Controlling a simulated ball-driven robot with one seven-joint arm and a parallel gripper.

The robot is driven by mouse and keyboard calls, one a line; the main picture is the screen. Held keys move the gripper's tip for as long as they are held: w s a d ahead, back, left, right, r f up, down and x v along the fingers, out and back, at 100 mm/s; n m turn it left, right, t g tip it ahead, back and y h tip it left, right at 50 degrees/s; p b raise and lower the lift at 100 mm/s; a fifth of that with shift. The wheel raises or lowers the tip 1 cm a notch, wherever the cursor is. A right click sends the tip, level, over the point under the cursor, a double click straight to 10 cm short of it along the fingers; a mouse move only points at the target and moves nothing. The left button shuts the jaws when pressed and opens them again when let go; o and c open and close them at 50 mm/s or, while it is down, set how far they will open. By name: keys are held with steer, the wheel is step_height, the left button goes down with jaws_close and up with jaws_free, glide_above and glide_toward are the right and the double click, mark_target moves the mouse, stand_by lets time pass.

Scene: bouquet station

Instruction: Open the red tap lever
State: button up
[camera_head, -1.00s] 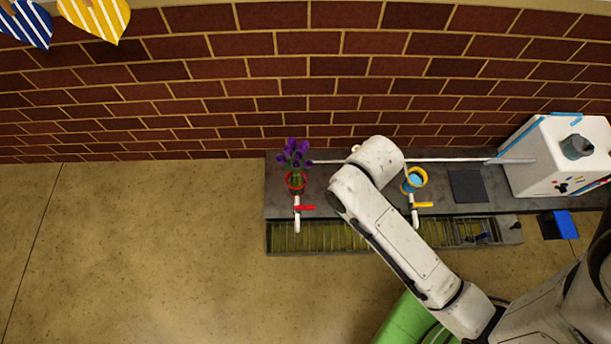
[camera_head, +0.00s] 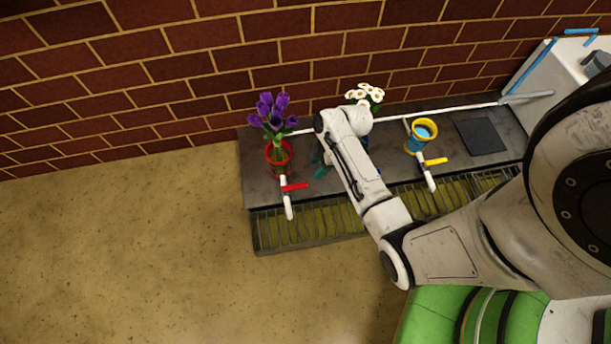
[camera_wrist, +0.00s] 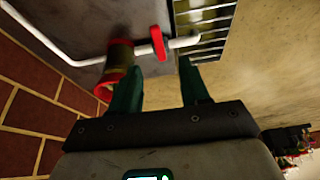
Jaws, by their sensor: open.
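The red tap lever (camera_head: 294,187) sits on a white tap (camera_head: 288,205) at the left end of the bench, in front of a red-rimmed vase (camera_head: 279,153) of purple flowers. The lever points right from the tap. In the wrist view, the red lever (camera_wrist: 158,42) lies just beyond my fingertips, across the white pipe. My gripper (camera_wrist: 160,82) is open and empty, its two green fingers apart with the lever ahead of the gap. In the head view its green fingers show partly beside my arm, right of the lever. Contact with the lever is not visible.
The red-rimmed vase (camera_wrist: 116,58) is close to my left finger in the wrist view. A yellow-rimmed cup (camera_head: 423,133) and a yellow lever (camera_head: 436,161) are to the right. White flowers (camera_head: 364,95) stand behind my arm. A grated trough (camera_head: 310,229) runs along the front.

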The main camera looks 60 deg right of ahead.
mark_target(303, 184)
steer(key=b+x, duration=0.2)
steer(key=x, duration=0.2)
steer(key=b+x, duration=0.2)
steer(key=x, duration=0.2)
steer(key=d+b+x, duration=0.1)
steer(key=b+x, duration=0.1)
steer(key=x, duration=0.1)
steer(key=shift+w+a+f, duration=0.1)
steer(key=shift+a+f, duration=0.05)
steer(key=shift+f, duration=0.35)
jaws_close()
